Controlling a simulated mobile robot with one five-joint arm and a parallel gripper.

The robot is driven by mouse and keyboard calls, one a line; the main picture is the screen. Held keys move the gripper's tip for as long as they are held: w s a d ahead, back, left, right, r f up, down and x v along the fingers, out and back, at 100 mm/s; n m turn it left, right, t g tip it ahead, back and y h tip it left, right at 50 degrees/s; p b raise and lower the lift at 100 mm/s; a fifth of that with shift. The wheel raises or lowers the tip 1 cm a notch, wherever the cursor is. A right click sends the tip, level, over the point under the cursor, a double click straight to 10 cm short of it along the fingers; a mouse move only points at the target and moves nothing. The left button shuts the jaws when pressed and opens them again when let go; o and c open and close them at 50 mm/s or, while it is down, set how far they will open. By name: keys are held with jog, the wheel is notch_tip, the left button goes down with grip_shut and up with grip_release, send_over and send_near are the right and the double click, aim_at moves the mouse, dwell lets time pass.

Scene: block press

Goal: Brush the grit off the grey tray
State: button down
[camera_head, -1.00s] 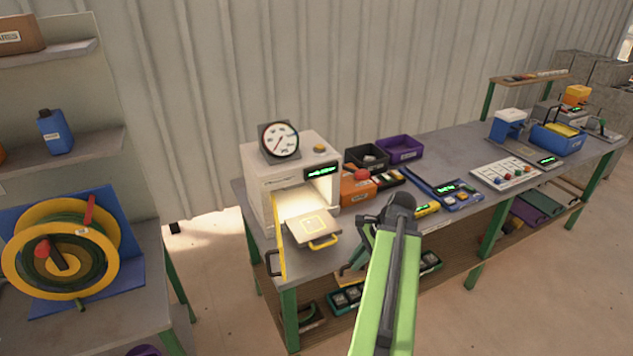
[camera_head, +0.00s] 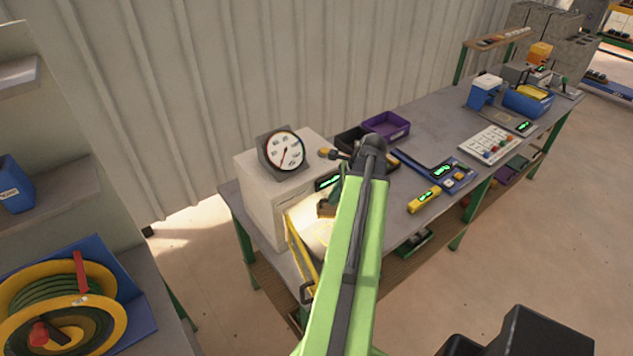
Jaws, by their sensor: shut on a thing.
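The tray (camera_head: 317,233) is at the open front of the cream press with the dial (camera_head: 270,190). It is brightly lit, and my green arm covers most of it. Grit on it cannot be made out. My gripper (camera_head: 327,207) is low in front of the press, over or beside the tray, and largely hidden behind my arm. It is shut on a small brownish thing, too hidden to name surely. Whether that thing touches the tray cannot be told.
The yellow-edged press door (camera_head: 301,250) stands open at the left of the tray. A hose reel (camera_head: 60,310) stands at the lower left.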

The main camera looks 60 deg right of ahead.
aim_at(333, 208)
jog(key=shift+w, duration=0.2)
notch_tip(333, 208, down, 6)
jog(key=b, duration=0.6)
jog(key=shift+f+b, duration=1)
jog(key=shift+b, duration=0.05)
dwell(0.4)
